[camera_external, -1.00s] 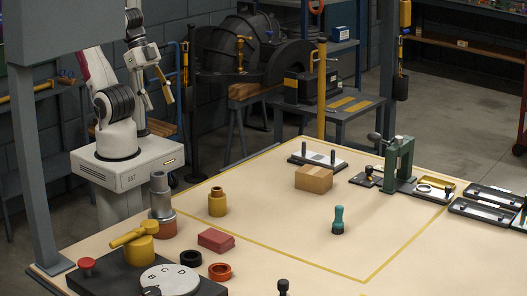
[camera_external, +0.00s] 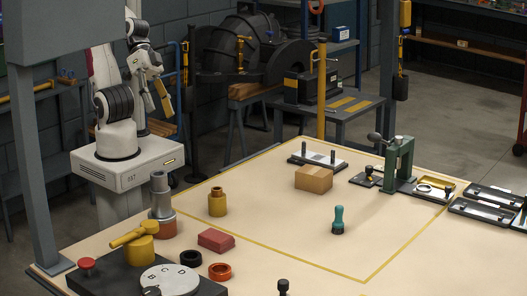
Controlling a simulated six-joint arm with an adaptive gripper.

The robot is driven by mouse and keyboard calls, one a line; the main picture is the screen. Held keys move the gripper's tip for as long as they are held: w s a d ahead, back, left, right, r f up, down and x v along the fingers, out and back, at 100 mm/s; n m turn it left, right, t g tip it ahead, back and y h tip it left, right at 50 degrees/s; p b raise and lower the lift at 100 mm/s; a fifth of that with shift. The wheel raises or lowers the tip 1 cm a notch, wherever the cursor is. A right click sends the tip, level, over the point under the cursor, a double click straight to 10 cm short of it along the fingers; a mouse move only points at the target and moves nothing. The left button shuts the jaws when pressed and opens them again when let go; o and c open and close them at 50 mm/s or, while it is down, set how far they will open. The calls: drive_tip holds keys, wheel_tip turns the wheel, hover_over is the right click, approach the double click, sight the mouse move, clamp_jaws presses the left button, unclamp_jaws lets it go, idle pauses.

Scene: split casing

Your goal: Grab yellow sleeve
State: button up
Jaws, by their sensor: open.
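The yellow sleeve (camera_external: 217,203) stands upright on the table, inside the left part of the yellow outline. It is a short cylinder with a narrower top. My gripper (camera_external: 163,100) is at the upper left, above and behind the table's left side, well apart from the sleeve. It is open and small in this view, and no object shows between its fingers.
A grey metal part on an orange base (camera_external: 161,212) stands left of the sleeve. A red block (camera_external: 215,240), a black ring (camera_external: 190,258) and an orange ring (camera_external: 220,271) lie in front. A cardboard box (camera_external: 313,179) and teal piece (camera_external: 338,220) are to the right. The outlined area's middle is clear.

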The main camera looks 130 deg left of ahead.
drive_tip(key=w+d+f+n+t+y, duration=0.1)
drive_tip(key=w+f+n+t+y, duration=0.35)
drive_tip(key=w+n, duration=0.85)
drive_tip(key=s+a+f+m+g+y, duration=0.1)
drive_tip(key=s+f+m+y, duration=0.1)
drive_tip(key=f, duration=0.5)
drive_tip(key=s+a+f+m+g+y, duration=0.1)
drive_tip(key=s+a+f+m+y, duration=0.1)
drive_tip(key=f, duration=0.5)
drive_tip(key=s+a+f+m+g+y, duration=0.1)
drive_tip(key=f+y, duration=0.3)
drive_tip(key=f, duration=0.4)
drive_tip(key=shift+s+a+m, duration=0.15)
drive_tip(key=shift+s+m, duration=0.45)
drive_tip(key=shift+s, duration=0.1)
drive_tip(key=shift+s+a+f+m, duration=0.1)
drive_tip(key=shift+s+f+m, duration=0.25)
drive_tip(key=shift+f+m, duration=0.3)
drive_tip(key=shift+w+a, duration=0.1)
